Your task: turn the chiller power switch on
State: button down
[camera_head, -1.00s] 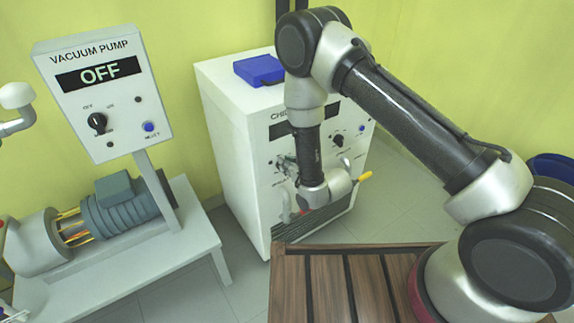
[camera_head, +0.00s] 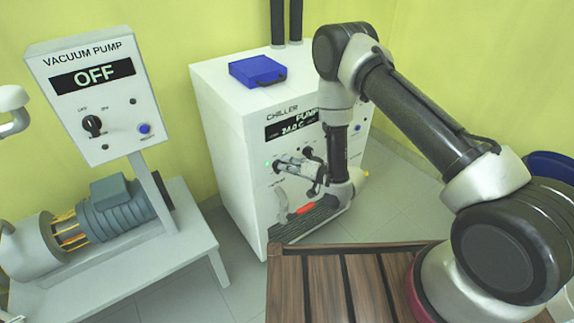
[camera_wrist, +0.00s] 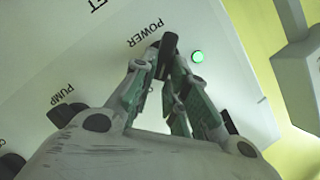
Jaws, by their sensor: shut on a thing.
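The chiller (camera_head: 228,135) is a white cabinet in the middle of the head view. Its display (camera_head: 291,124) is lit, with "PUMP" and a reading near 24.0 C partly hidden by my arm. The black power switch (camera_wrist: 168,44) shows in the wrist view below the word POWER. My gripper (camera_wrist: 167,66) is shut on this switch, with a fingertip on each side of it. A green lamp (camera_wrist: 197,56) beside the switch is lit. In the head view my gripper (camera_head: 281,163) reaches the upper left of the chiller's front, hiding the switch.
A pump knob (camera_wrist: 66,113) sits beside my gripper in the wrist view. A blue case (camera_head: 257,71) lies on the chiller. A vacuum pump panel (camera_head: 103,133) reading OFF stands at left. A slatted wooden surface (camera_head: 315,285) is in front.

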jog(key=shift+w+d+f+m+y, duration=0.15)
jog(key=shift+m+y, duration=0.25)
jog(key=shift+m, duration=0.4)
jog(key=shift+f, duration=0.1)
jog(key=c, duration=1.4)
grip_release()
jog(key=v, duration=1.2)
